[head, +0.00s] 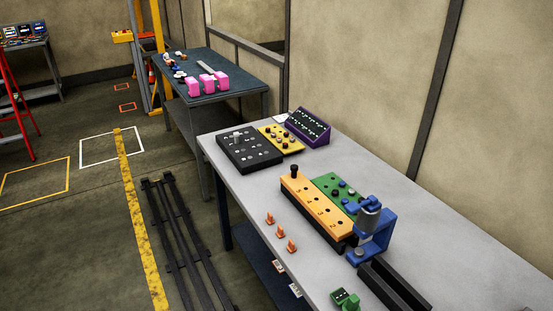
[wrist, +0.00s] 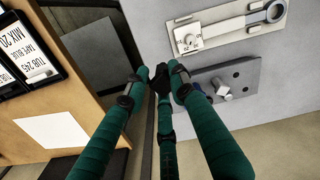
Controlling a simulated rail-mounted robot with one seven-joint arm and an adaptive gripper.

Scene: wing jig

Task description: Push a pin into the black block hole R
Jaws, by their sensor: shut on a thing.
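My gripper (wrist: 160,80) shows in the wrist view with teal fingers and black joints. Its fingers are closed in around a small dark thing at their tips; the shape of that thing is mostly hidden. A dark grey block (wrist: 252,86) with round holes lies to the right of the fingertips, partly behind the right finger. A light grey peg or knob (wrist: 224,91) sticks up from it. In the head view a black block (head: 262,161) with several holes lies on the table's far left, with a grey peg (head: 237,138) standing on it. I cannot read hole letters. My gripper is not in the head view.
In the head view the grey table (head: 450,245) also holds a yellow block (head: 279,138), a purple rack (head: 308,126), an orange block (head: 315,207), a green block (head: 330,183) and a blue fixture (head: 378,232).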

